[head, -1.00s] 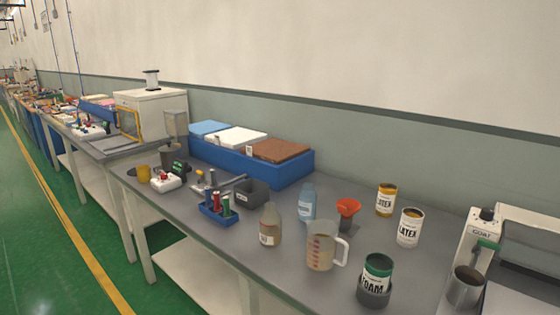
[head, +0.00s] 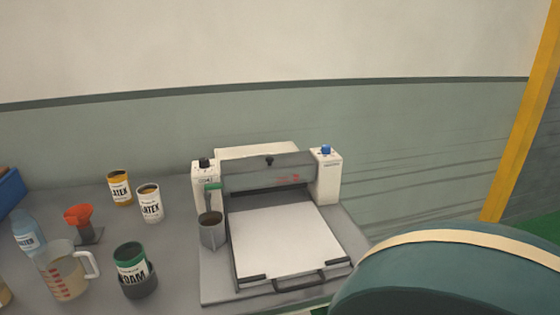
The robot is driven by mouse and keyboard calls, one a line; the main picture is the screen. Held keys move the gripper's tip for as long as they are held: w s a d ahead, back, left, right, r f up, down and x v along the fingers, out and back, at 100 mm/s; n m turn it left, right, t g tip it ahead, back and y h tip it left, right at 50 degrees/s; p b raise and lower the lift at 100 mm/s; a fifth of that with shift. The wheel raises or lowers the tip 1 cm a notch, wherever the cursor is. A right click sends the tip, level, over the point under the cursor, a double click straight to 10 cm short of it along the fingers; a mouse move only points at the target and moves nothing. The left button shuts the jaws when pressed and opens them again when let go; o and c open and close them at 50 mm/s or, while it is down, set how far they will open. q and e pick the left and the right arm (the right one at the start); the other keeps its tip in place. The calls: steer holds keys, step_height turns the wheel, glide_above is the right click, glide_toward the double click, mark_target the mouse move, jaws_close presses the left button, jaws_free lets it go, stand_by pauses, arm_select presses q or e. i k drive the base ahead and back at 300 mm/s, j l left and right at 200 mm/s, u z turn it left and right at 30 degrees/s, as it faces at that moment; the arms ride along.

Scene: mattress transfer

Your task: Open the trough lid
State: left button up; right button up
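A white coating machine stands on the grey bench, with a white end post (head: 328,175) at its right side. A grey lid-like cover (head: 267,173) with a small black knob on top spans between its two end posts and looks shut. I take this cover for the trough lid. A dark gap shows below it, and a flat white bed (head: 285,240) with a dark front handle (head: 299,283) lies in front. Neither of my grippers is in view.
Latex cans (head: 149,205), a green-topped foam can (head: 132,270), a measuring jug (head: 66,275) and a red funnel (head: 80,217) stand left of the machine. A grey metal cup (head: 212,232) is at its left side. A large teal rounded thing (head: 440,275) fills the lower right.

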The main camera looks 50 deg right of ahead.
mark_target(262, 163)
steer(key=z, duration=1.45)
steer(key=l+z, duration=0.25)
steer(key=i+l+z, duration=0.3)
steer(key=l+z, duration=0.25)
